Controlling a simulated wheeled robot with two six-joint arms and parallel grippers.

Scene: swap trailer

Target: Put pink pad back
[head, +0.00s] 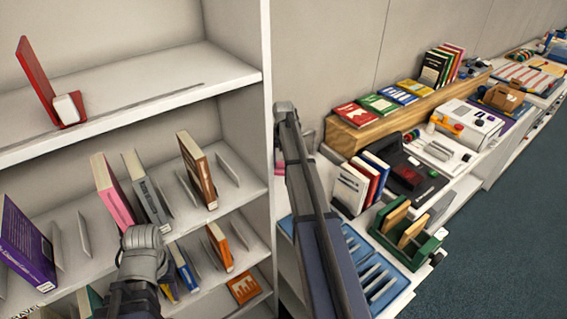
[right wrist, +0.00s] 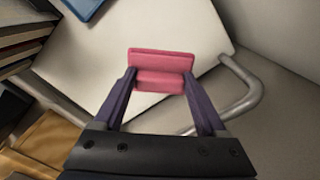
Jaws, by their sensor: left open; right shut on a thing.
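The pink pad (right wrist: 162,58) is a small soft-looking block with a groove along it. My right gripper (right wrist: 160,78) is shut on it, one purple finger at each end, and holds it over a white flat surface (right wrist: 140,25). Whether the pad touches that surface is unclear. In the head view, my right arm hides most of this area; a small pink patch (head: 279,168) shows beside the arm, perhaps the pad. My left gripper (head: 145,240) is open in front of the lower shelves, its fingers hard to make out.
A grey bookshelf (head: 235,77) with several books stands at left. A long counter at right holds blue trays (head: 398,283), a green rack (head: 425,253), books and boxes. A metal rail (right wrist: 247,95) edges the white surface. Stacked books (right wrist: 22,35) lie left.

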